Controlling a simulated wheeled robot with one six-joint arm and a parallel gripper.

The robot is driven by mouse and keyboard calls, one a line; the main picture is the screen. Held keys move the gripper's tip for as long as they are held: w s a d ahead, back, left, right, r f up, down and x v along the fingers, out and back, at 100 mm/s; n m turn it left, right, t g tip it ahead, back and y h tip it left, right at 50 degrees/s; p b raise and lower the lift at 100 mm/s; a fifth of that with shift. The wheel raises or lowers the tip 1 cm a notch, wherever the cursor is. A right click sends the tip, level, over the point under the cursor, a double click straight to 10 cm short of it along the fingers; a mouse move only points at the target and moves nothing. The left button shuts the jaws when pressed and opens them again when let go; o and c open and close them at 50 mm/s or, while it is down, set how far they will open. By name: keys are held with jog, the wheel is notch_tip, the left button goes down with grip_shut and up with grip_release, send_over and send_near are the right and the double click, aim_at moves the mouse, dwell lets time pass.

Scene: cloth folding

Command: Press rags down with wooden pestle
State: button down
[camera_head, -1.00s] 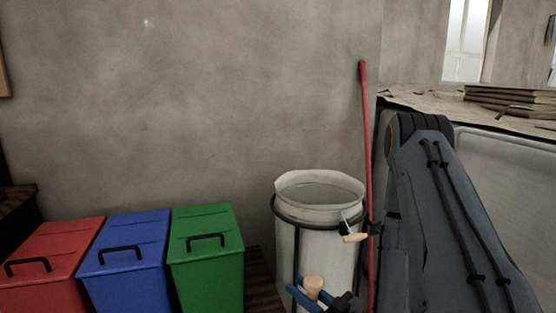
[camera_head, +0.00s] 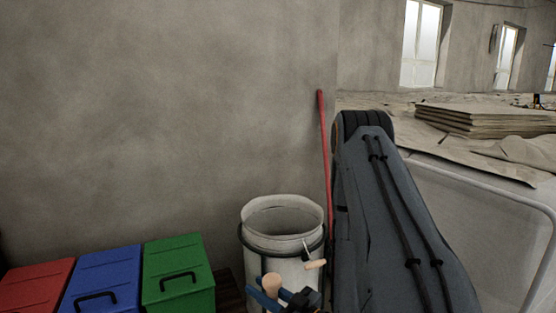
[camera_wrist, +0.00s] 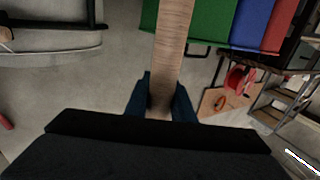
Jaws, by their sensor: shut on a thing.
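The wooden pestle is in my gripper; its rounded pale end (camera_head: 272,282) shows at the bottom of the head view, and its shaft (camera_wrist: 173,35) runs up the middle of the wrist view. My gripper (camera_head: 278,293) has blue fingers, which in the wrist view (camera_wrist: 163,105) are shut on the pestle from both sides. In the head view the pestle end appears in front of the white bin (camera_head: 255,262), below its rim.
Red (camera_head: 30,288), blue (camera_head: 100,280) and green (camera_head: 175,270) lidded boxes stand left of the bin. A red pole (camera_head: 323,130) leans on the wall behind it. My arm fills the right. A covered surface bears stacked boards (camera_head: 480,120).

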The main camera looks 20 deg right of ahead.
aim_at(265, 279)
jog(key=s+r+p, duration=0.1)
jog(key=r+p, duration=0.2)
jog(key=r, duration=0.1)
jog(key=s+r+p, duration=0.1)
jog(key=r+p, duration=0.3)
jog(key=s+r+p, duration=0.1)
jog(key=r+p, duration=0.2)
jog(key=shift+s+r+p, duration=0.1)
jog(key=shift+r+p, duration=0.25)
jog(key=shift+r, duration=0.05)
jog(key=shift+d+r, duration=0.1)
jog(key=shift+r, duration=0.05)
jog(key=w+d+r+m+h, duration=0.1)
jog(key=w+d+r+h, duration=0.1)
jog(key=w+d+r, duration=0.6)
jog(key=w+d+r+m+t+h, duration=0.1)
jog(key=w+d+r+h, duration=0.1)
jog(key=w+d+r, duration=0.7)
jog(key=w+d, duration=0.2)
jog(key=w, duration=0.5)
jog(key=shift+m+t, duration=0.3)
jog(key=shift+m, duration=0.1)
jog(key=shift+w, duration=0.1)
